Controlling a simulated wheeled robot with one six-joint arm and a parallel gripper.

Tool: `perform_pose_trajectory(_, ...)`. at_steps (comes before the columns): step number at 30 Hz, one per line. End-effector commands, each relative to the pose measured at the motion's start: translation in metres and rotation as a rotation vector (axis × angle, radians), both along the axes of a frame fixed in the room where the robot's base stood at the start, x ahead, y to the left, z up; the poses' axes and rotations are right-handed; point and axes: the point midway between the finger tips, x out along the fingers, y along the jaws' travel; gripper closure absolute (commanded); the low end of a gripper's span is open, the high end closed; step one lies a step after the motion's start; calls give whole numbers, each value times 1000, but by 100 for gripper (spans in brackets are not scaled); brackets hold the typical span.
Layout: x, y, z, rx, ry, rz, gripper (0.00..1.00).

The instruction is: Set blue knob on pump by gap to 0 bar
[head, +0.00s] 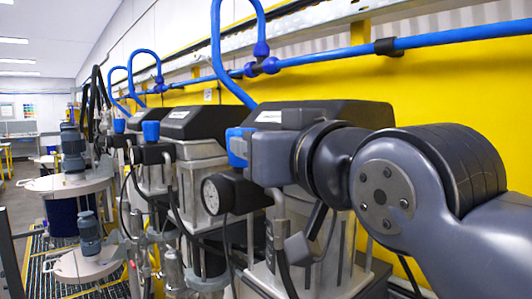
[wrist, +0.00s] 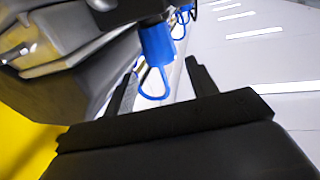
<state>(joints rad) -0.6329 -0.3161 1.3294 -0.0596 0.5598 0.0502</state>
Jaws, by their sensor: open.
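Several grey pumps with black tops stand in a row, each with a blue knob on a black regulator. The nearest pump (head: 330,113) has its blue knob (head: 238,147) partly hidden by my gripper, which is right at it in the head view. In the wrist view, my open gripper (wrist: 162,64) points at a blue knob (wrist: 157,43), which appears between the lines of the two black fingers, near the tips. I cannot tell whether they touch it. Its pressure gauge (head: 210,196) faces left; the reading is too small. Another blue knob (head: 151,131) sits on the pump behind.
A blue air hose (head: 330,56) runs along the yellow wall (head: 455,85) above the pumps. Black hoses hang in front of them. Drums with agitators (head: 73,163) stand at the left on a grated floor. The aisle at far left looks clear.

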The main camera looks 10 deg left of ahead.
Motion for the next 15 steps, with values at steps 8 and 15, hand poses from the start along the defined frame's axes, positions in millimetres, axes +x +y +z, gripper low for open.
perform_pose_trajectory(8, -25, -19, -12, 2, -3, 4, 45)
perform_pose_trajectory(15, -14, -11, -6, -1, 2, 6, 45)
